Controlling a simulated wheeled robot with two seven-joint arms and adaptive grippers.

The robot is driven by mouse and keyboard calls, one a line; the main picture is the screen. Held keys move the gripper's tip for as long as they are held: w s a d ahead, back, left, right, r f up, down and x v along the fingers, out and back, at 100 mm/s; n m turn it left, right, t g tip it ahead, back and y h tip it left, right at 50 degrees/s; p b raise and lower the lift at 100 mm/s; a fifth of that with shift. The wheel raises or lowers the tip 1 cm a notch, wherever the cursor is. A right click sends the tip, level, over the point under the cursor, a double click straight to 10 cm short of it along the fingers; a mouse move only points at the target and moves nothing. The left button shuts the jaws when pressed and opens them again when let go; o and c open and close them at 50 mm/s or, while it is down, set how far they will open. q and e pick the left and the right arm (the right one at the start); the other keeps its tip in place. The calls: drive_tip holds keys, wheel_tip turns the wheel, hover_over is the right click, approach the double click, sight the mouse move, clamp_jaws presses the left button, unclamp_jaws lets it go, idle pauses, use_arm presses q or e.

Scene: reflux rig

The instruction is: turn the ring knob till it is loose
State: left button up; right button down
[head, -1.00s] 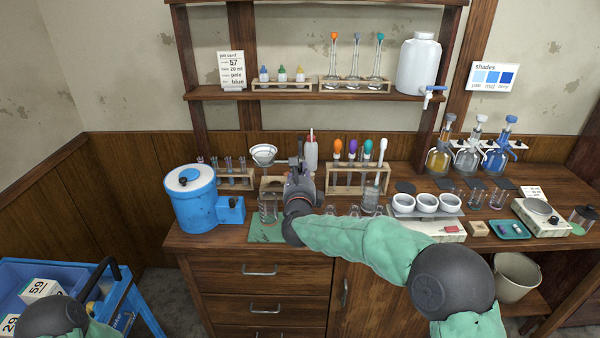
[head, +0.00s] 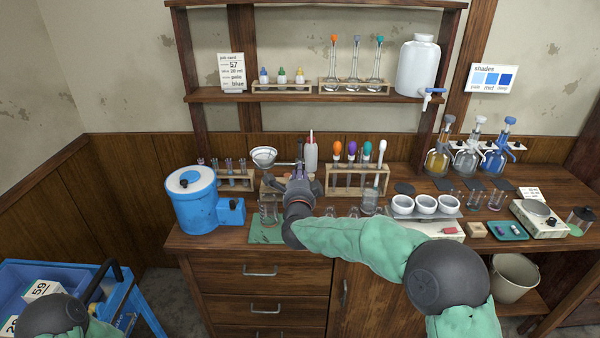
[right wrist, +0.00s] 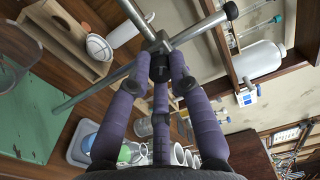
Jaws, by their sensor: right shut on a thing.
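In the right wrist view, the dark ring knob (right wrist: 159,61) sits on the metal clamp where the stand's rods cross. The fingers of my right gripper (right wrist: 161,80) are shut around it, and their tips cover part of it. In the head view, my right gripper (head: 299,181) is at the stand rod (head: 300,151), and the knob is hidden behind it. A white funnel (head: 264,155) sits in the ring left of the gripper; it also shows in the right wrist view (right wrist: 98,46). My left gripper is out of view.
A blue tank (head: 191,205) stands left of the stand, beside a rack of tubes. A wooden rack with colored droppers (head: 356,182) and white bowls (head: 425,203) stand to the right. A green mat (head: 265,236) lies under the stand.

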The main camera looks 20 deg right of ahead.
drive_tip(key=n+p, duration=0.5)
drive_tip(key=n, duration=0.6)
drive_tip(key=shift+a+f+n, duration=0.1)
drive_tip(key=shift+f+n, duration=0.05)
drive_tip(key=shift+n, duration=0.15)
idle(0.4)
drive_tip(key=c, duration=1.1)
unclamp_jaws()
drive_tip(key=shift+s, duration=0.1)
drive_tip(key=v, duration=1.2)
